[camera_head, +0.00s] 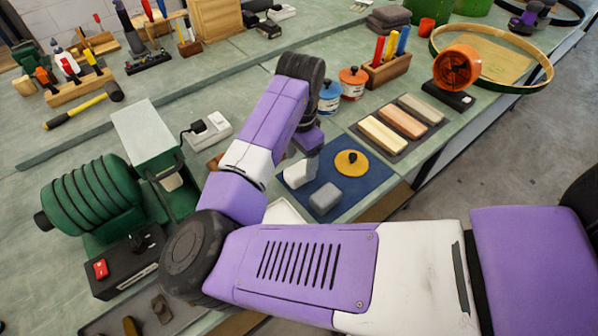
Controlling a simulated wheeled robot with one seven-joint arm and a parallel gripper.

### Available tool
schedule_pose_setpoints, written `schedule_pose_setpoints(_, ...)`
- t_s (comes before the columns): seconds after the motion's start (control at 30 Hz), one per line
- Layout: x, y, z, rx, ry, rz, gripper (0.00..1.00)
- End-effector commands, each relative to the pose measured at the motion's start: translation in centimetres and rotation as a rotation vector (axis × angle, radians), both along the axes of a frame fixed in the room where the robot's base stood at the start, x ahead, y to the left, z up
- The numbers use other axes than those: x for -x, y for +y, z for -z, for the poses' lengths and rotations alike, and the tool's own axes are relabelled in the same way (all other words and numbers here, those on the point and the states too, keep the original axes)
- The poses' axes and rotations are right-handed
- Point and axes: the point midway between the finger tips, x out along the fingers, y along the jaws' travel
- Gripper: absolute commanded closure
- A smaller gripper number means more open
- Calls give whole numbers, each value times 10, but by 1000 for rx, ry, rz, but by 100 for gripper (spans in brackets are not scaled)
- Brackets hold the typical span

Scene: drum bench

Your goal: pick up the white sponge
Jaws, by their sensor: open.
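A white block (297,174), which looks like the white sponge, lies on the dark blue mat (372,181) near the mat's left side. My gripper (311,160) points down right at the block, and overlaps its upper right part in the picture. The jaws are open. The fingertips are small and partly hidden by my own wrist, so I cannot tell whether they touch the block or stand around it. A light grey block (325,198) lies just to the lower right, close to the white one.
A yellow disc (352,162) with a black knob lies on the mat. Right of it is a tray of pale bars (405,121). Blue (329,98) and orange (352,82) pots stand behind. A green ribbed drum machine (92,197) stands left. The bench edge runs along the right.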

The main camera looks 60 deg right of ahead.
Motion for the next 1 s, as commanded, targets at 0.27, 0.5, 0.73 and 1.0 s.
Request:
schedule_pose_setpoints(0.27, -1, 4, 34, 0, 1, -2, 31)
schedule_pose_setpoints(0.5, -1, 4, 37, 1, -1, -1, 31)
schedule_pose_setpoints(0.73, -1, 4, 37, 1, -1, -1, 70)
schedule_pose_setpoints(1.0, -1, 3, 37, 1, -1, -1, 90)
